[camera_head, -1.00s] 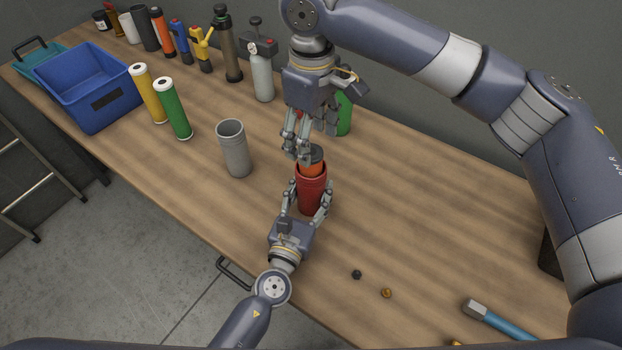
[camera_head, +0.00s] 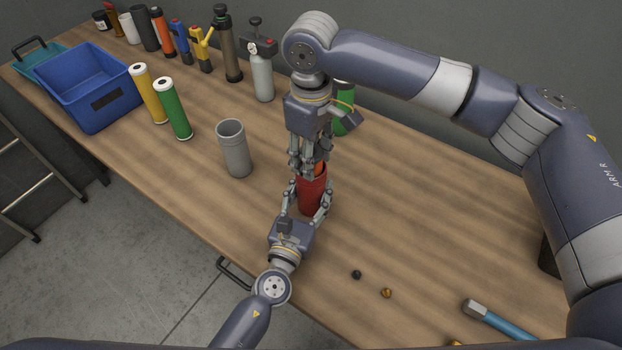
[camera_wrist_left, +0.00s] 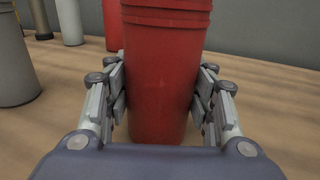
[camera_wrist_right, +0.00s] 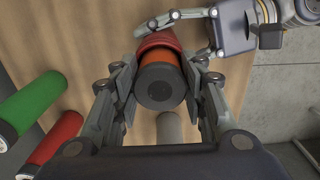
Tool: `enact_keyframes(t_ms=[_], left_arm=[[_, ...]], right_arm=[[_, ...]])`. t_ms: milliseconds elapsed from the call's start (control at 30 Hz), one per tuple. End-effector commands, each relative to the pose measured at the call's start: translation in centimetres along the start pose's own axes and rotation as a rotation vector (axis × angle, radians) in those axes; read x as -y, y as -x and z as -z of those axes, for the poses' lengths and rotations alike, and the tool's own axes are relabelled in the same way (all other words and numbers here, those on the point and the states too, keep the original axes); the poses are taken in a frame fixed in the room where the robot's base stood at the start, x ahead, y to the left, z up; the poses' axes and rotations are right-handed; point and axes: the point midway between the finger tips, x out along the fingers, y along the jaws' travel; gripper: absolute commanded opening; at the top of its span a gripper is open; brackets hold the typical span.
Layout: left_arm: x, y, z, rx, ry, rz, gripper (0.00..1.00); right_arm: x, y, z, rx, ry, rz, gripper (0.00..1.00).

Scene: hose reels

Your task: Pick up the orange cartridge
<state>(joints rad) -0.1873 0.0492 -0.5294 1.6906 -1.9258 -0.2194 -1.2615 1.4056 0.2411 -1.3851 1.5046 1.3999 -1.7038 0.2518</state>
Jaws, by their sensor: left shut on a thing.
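The orange cartridge (camera_head: 320,169) stands inside the red cup-like tube (camera_head: 311,195), its upper part showing above the rim. Its dark round end faces the camera in the right wrist view (camera_wrist_right: 160,86). My left gripper (camera_head: 308,208) is shut around the red tube (camera_wrist_left: 160,85), one finger on each side, with the tube upright on the table. My right gripper (camera_head: 309,168) points down from above. Its open fingers (camera_wrist_right: 162,88) stand on either side of the cartridge's top, with narrow gaps showing. In the head view they partly hide the cartridge.
A grey cup (camera_head: 234,150) stands left of the red tube. Yellow (camera_head: 149,95) and green (camera_head: 173,110) cartridges and a blue bin (camera_head: 85,85) are further left. Several tools and bottles line the back edge. A green cylinder (camera_head: 345,115) stands behind my right gripper. Small parts lie at front right.

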Motion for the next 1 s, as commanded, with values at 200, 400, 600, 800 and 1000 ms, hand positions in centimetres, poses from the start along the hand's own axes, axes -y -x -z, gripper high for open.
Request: enact_keyframes(t_ms=[200, 400, 600, 800, 1000], left_arm=[[0.0, 0.0, 0.1, -0.001, 0.0, 0.001, 0.21], [0.0, 0.0, 0.1, -0.001, 0.0, 0.001, 0.21], [0.0, 0.0, 0.1, -0.001, 0.0, 0.001, 0.21], [0.0, 0.0, 0.1, -0.001, 0.0, 0.001, 0.21], [0.0, 0.0, 0.1, -0.001, 0.0, 0.001, 0.21]], right_arm=[[0.0, 0.0, 0.0, 0.0, 0.0, 0.0, 0.0], [0.0, 1.6, 0.1, -0.003, 0.0, -0.002, 0.0], [0.0, 6.4, 0.1, -0.006, 0.0, -0.003, 0.0], [0.0, 11.9, 0.1, -0.004, 0.001, -0.002, 0.0], [0.0, 16.1, 0.1, -0.003, 0.002, -0.002, 0.0]])
